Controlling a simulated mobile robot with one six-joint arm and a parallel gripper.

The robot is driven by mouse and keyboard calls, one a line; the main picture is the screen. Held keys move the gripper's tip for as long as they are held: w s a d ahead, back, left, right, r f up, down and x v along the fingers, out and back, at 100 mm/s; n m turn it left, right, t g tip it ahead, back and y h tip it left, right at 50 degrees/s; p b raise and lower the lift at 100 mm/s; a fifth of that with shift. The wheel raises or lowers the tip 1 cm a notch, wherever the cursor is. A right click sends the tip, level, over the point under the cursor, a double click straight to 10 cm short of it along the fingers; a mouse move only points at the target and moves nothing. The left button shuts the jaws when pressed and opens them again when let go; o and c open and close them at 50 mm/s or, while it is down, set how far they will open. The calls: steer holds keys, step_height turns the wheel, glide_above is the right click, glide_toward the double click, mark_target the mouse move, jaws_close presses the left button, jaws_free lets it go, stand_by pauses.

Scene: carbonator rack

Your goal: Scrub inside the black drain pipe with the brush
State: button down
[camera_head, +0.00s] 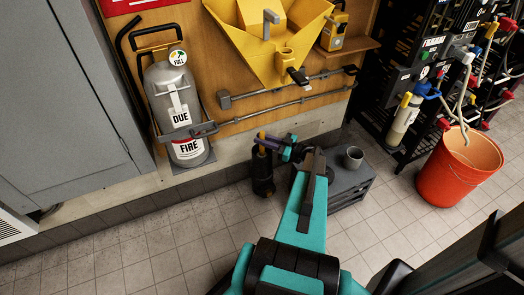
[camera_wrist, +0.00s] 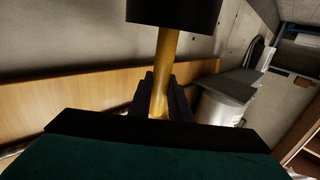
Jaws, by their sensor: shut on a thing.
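My gripper (camera_head: 276,145), with dark purple fingers, is shut on a yellow handle, which I take to be the brush's. In the wrist view the handle (camera_wrist: 162,65) runs up the picture from between the fingers (camera_wrist: 160,97) to a black cylinder (camera_wrist: 174,10). In the head view an upright black cylinder (camera_head: 263,175), apparently the drain pipe, stands directly below the gripper. I cannot tell whether the black part in the wrist view is this pipe or the brush's head. The bristles and the pipe's inside are hidden.
A grey box (camera_head: 345,187) with a grey cup (camera_head: 353,157) is right of the pipe. A grey extinguisher (camera_head: 181,115) stands left against the wall. An orange bucket (camera_head: 458,170) and a black rack (camera_head: 396,85) are at the right. Tiled floor is clear at front left.

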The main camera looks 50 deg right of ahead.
mark_target(262, 132)
steer(key=shift+r+p, duration=1.25)
steer(key=shift+r, duration=0.9)
steer(key=shift+f, duration=0.15)
steer(key=shift+f+b, duration=0.5)
steer(key=shift+f, duration=1.9)
steer(key=shift+r+p, duration=1.55)
steer(key=shift+r, duration=0.95)
steer(key=shift+r+p, duration=2.25)
steer(key=shift+r, duration=1.25)
steer(key=shift+s, duration=0.1)
